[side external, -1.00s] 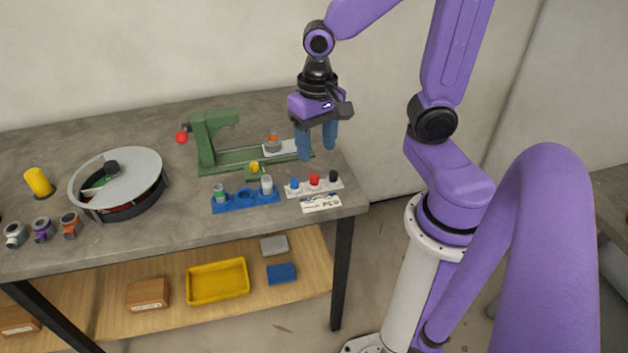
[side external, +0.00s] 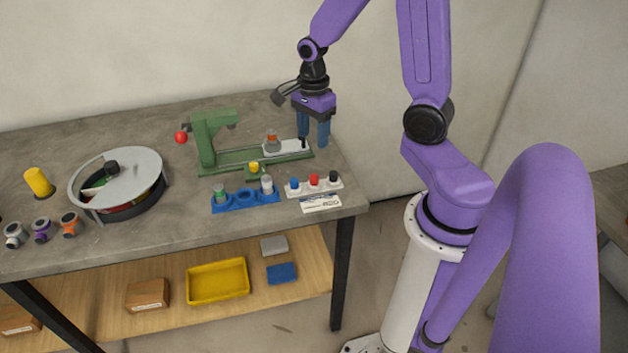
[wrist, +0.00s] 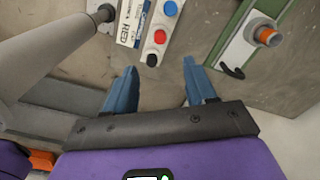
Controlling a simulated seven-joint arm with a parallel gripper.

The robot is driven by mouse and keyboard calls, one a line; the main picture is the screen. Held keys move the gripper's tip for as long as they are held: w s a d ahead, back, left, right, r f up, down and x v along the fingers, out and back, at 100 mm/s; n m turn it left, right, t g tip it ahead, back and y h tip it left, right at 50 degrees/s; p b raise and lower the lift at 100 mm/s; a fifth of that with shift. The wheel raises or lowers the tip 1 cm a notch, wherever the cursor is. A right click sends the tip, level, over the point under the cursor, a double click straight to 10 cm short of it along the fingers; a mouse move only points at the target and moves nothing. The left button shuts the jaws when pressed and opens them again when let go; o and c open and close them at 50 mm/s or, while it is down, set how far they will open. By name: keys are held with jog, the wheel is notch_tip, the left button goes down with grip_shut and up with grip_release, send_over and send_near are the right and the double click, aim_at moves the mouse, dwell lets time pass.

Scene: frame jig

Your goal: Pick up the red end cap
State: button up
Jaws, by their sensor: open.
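The red end cap (side external: 314,177) sits in the middle of a small white holder (side external: 300,192) at the table's right front, between a blue cap (side external: 294,184) and a black cap (side external: 333,175). In the wrist view the red end cap (wrist: 160,37) is beyond the fingertips, with the black cap (wrist: 152,60) nearer them. My gripper (side external: 314,142) points down, above and behind the holder, by the right end of the green fixture. Its blue fingers, also in the wrist view (wrist: 160,66), are apart with nothing between them.
A green fixture (side external: 207,140) with a white slide and a grey-orange part (side external: 272,143) stands behind. A blue holder (side external: 245,200) is left of the white one. A card reading RED (wrist: 130,22) lies beside the holder. A round carousel (side external: 115,175) is farther left.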

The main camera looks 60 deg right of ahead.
aim_at(314, 177)
jog(key=shift+f, duration=6.6)
grip_shut()
